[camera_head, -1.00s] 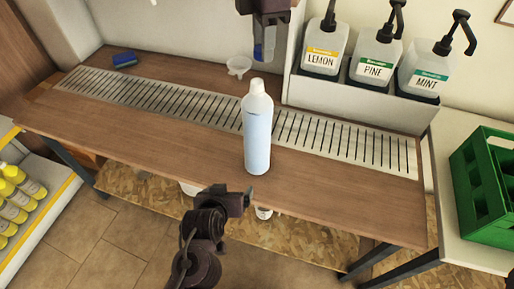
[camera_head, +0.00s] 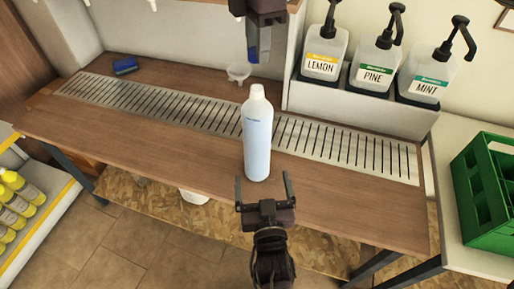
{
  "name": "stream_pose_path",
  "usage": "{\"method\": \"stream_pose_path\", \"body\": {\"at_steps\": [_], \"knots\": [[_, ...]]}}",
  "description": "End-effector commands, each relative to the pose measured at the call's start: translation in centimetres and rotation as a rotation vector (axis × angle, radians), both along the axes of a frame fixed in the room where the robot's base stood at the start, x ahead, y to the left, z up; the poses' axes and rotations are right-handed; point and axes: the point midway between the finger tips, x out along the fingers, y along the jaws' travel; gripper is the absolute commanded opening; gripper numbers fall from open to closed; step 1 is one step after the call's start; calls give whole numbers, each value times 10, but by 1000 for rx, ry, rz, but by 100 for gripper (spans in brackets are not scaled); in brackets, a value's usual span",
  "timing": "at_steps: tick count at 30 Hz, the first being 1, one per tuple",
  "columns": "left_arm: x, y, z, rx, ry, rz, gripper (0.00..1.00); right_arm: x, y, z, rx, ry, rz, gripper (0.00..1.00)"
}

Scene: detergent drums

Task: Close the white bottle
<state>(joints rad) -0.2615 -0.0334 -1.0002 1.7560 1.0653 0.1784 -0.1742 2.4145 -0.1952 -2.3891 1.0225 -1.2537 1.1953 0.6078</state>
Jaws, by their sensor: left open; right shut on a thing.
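The white bottle (camera_head: 257,140), pale blue-white with a narrow neck, stands upright on the wooden counter (camera_head: 180,145). Its neck top (camera_head: 257,92) shows no separate coloured cap. My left gripper (camera_head: 262,183) is open and empty, just in front of the bottle's base, with its fingers spread wider than the bottle. My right gripper (camera_head: 257,52) is above and behind the bottle's neck, pointing down. It is shut on a small blue piece (camera_head: 264,42), mostly hidden by the fingers; I cannot tell clearly what it is.
A metal drain grate (camera_head: 160,103) runs along the counter behind the bottle. A small white funnel (camera_head: 238,73) and a blue sponge (camera_head: 125,66) lie at the back. LEMON, PINE and MINT pump bottles (camera_head: 374,68) stand on a raised ledge. A green crate (camera_head: 480,195) is at right.

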Motion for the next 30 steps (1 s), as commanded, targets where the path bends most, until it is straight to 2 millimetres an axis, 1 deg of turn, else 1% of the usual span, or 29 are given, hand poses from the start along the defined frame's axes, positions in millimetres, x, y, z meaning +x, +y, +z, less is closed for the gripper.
{"method": "stream_pose_path", "body": {"at_steps": [4, 7, 11, 18, 21, 25, 30], "knots": [[4, 1, 0, 0, -1, 0, 92, 0, 0, 0, 0, 0, 0, 9], [14, 2, 0, 1, -1, 0, 92, 0, 0, 0, 0, 0, 0, 9], [35, 4, 1, -1, -2, 0, 92, 0, 0, 0, 0, 0, 0, 9], [82, 9, 1, 1, -2, 0, 92, 0, 0, 0, 0, 0, 0, 9], [97, 11, 0, 0, 0, 0, 92, 0, 0, 0, 0, 0, 0, 9], [111, 12, 0, 0, -1, -1, 92, 0, 0, 0, 0, 0, -1, 9], [119, 13, 0, -1, 2, -1, 92, 0, 0, 0, 0, 0, 0, 9]]}}
